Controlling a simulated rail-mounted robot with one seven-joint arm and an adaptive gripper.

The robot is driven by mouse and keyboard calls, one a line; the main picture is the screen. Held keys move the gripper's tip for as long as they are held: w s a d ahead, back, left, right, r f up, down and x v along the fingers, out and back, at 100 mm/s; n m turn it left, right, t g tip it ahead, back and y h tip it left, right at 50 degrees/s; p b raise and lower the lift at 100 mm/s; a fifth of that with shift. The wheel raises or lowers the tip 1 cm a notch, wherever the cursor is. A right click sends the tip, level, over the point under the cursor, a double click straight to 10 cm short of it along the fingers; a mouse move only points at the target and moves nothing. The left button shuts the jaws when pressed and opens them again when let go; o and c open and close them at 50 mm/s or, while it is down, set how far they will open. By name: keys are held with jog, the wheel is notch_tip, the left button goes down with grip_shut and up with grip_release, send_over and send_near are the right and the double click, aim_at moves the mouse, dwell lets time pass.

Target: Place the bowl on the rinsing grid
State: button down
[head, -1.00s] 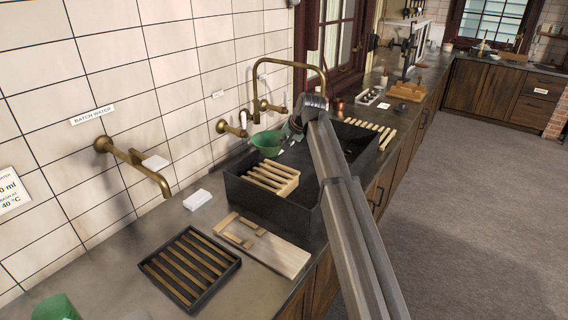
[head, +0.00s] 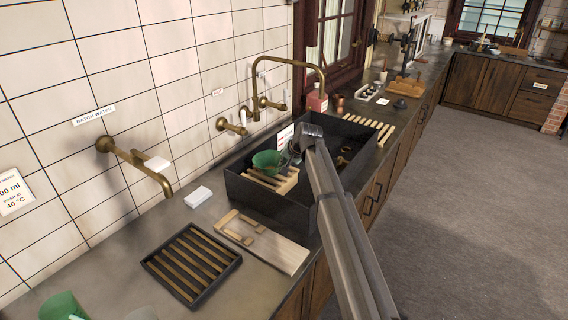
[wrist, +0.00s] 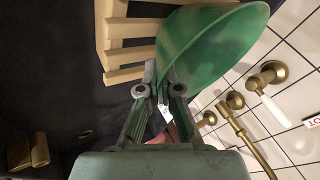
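The green bowl (head: 267,162) is at my gripper (head: 293,150), over the pale wooden slatted grid (head: 284,185) in the dark sink. In the wrist view, the two fingers of my gripper (wrist: 162,80) close on the wall of the bowl (wrist: 210,45) near its edge. The bowl is tilted in that view and overlaps part of the wooden grid (wrist: 125,45). Whether the bowl touches the slats cannot be told. A dark-framed tray with wooden slats (head: 192,264) lies empty on the counter in front.
The sink's dark wall (head: 285,206) surrounds the grid. A brass faucet (head: 290,62) arches behind it. A wooden board (head: 270,245), a white block (head: 198,195) and another green vessel (head: 62,307) are on the near counter. A red bottle (head: 316,102) stands behind the sink.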

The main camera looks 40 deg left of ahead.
jog(key=c, duration=1.3)
grip_release()
jog(key=shift+f, duration=0.1)
jog(key=b+v, duration=0.3)
jog(key=v, duration=0.9)
jog(key=shift+w, duration=0.1)
